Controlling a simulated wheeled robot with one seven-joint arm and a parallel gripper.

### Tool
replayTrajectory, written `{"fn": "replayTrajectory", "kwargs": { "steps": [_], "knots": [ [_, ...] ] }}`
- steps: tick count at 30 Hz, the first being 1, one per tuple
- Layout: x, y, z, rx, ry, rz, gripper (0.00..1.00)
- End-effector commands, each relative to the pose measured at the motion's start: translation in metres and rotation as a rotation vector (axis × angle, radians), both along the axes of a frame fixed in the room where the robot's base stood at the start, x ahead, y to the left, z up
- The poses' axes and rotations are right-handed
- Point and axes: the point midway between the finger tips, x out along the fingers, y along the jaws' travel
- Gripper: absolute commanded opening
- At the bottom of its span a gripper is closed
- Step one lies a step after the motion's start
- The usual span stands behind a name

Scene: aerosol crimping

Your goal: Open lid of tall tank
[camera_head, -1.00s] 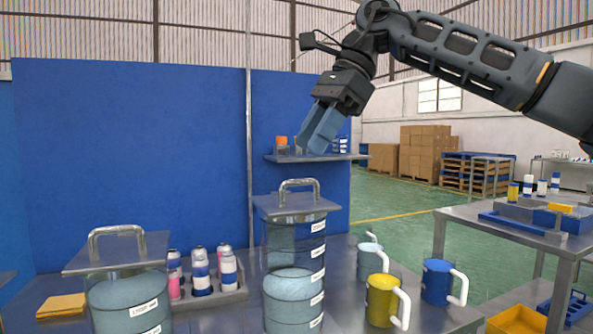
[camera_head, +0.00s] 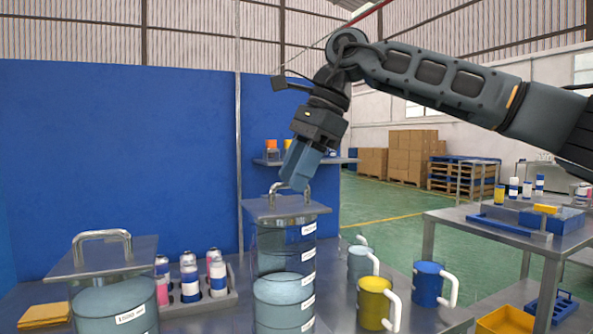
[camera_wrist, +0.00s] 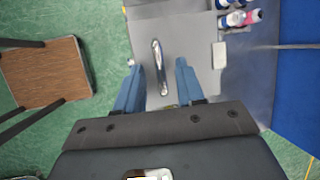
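The tall tank (camera_head: 283,262) is a clear cylinder with white labels, holding pale blue contents. Its flat grey lid (camera_head: 258,208) lies closed on top and carries a metal loop handle (camera_head: 274,187). The handle's far end near the fingers is partly hidden.
A shorter tank (camera_head: 115,308) with a similar handled lid stands left. Several bottles (camera_head: 190,277) sit in a rack between and behind the tanks. Yellow (camera_head: 375,303), blue (camera_head: 430,284) and pale (camera_head: 361,262) mugs stand right. A blue panel (camera_head: 130,160) and a small shelf (camera_head: 340,160) are behind.

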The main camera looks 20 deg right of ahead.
Motion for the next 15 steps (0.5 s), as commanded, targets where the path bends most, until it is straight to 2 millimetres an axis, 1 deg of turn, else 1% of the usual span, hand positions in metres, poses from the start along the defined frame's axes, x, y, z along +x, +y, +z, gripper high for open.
{"fn": "replayTrajectory", "kwargs": {
  "steps": [5, 15],
  "knots": [
    [0.0000, 0.0003, -0.0001, 0.000, 0.000, 0.000, 0.38],
    [0.0000, 0.0002, 0.0001, 0.001, 0.000, 0.000, 0.06]
  ]
}}
